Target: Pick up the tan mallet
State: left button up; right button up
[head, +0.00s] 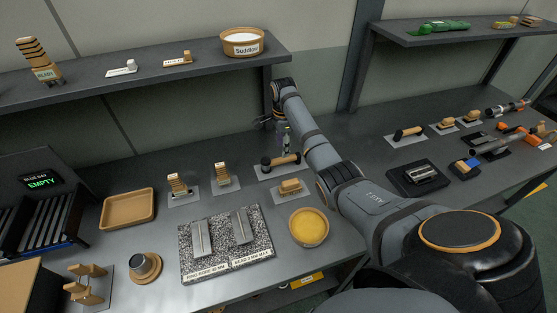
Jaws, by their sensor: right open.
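A mallet-like tool (282,161) with a tan cylindrical body and black ends lies on a grey plate on the workbench, right of centre. My right gripper (284,142) hangs just above it, open and pointing down; the fingers are small and dark, and whether they touch the tool I cannot tell. A similar tan and black tool (409,132) lies on a plate farther right, beyond my right arm. My left gripper is out of view.
Near the tool are a tan block (290,187), a yellow-filled bowl (309,228) and tan brush-like pieces (221,173). A speckled slab (222,256) and an empty tan tray (128,208) lie left. A shelf (130,77) overhangs the bench's back.

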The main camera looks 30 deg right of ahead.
aim_at(282, 160)
notch_tip(282, 160, down, 2)
jog(key=shift+w+f, duration=0.1)
jog(key=shift+w, duration=0.05)
jog(key=shift+f, duration=0.2)
jog(key=f, duration=0.2)
jog(key=f+p, duration=0.1)
jog(key=f, duration=0.1)
jog(key=shift+s+a, duration=0.15)
jog(key=shift+s, duration=0.05)
jog(key=shift+f, duration=0.35)
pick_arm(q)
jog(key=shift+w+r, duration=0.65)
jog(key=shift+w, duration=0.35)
pick_arm(e)
grip_shut()
